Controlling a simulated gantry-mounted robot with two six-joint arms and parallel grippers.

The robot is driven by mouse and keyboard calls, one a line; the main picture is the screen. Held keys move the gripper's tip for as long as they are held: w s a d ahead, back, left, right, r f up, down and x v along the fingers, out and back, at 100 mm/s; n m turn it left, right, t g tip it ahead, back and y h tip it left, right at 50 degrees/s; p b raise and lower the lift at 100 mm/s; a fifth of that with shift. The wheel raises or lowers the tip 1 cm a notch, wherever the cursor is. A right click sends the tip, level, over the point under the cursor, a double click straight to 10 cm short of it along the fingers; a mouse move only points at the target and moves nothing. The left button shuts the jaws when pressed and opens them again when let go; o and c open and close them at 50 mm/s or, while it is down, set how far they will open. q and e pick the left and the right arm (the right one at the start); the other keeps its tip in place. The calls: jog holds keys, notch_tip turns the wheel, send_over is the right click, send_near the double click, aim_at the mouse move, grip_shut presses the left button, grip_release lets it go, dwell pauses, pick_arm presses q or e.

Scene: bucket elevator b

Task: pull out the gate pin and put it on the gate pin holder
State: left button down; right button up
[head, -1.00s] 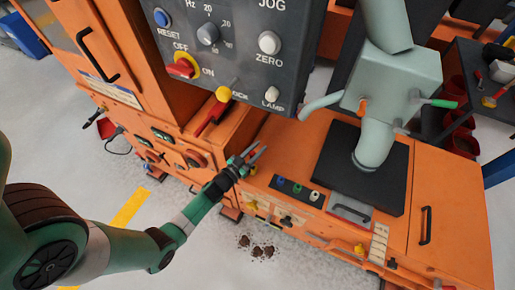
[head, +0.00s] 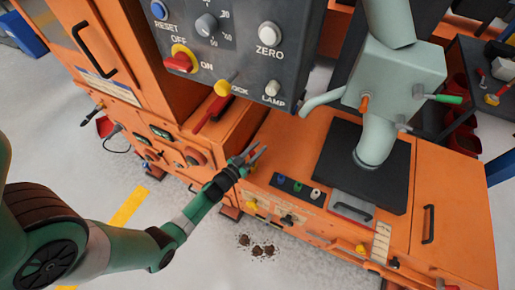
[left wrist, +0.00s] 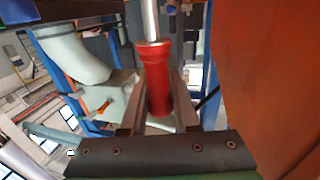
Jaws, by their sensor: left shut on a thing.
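My left gripper (head: 251,158) is low beside the orange machine (head: 290,145), near its front edge and left of the small buttons. In the left wrist view a red handle (left wrist: 157,80) with a silver rod (left wrist: 151,20) stands between the two fingers, and the gripper (left wrist: 155,105) is shut on it. The handle's lower end is close to the palm. In the head view the handle cannot be made out between the fingers. I cannot tell which part is the gate pin holder. My right gripper is out of view.
A grey housing with a pipe (head: 398,75) stands on a black plate, with an orange knob (head: 364,103) and a green handle (head: 447,98).

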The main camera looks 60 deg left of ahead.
pick_arm(q)
jog(key=shift+f+b, duration=1.25)
jog(key=shift+f, duration=0.2)
jog(key=c, duration=0.6)
grip_release()
jog(key=shift+s, duration=0.1)
jog(key=shift+s+d+r+p, duration=0.1)
jog(key=shift+s+d+p, duration=0.05)
jog(key=shift+s+p, duration=0.2)
jog(key=p+v, duration=0.3)
jog(key=v, duration=0.7)
jog(key=shift+s+d+p, duration=0.2)
jog(key=shift+s+p, duration=0.15)
jog(key=shift+p, duration=0.05)
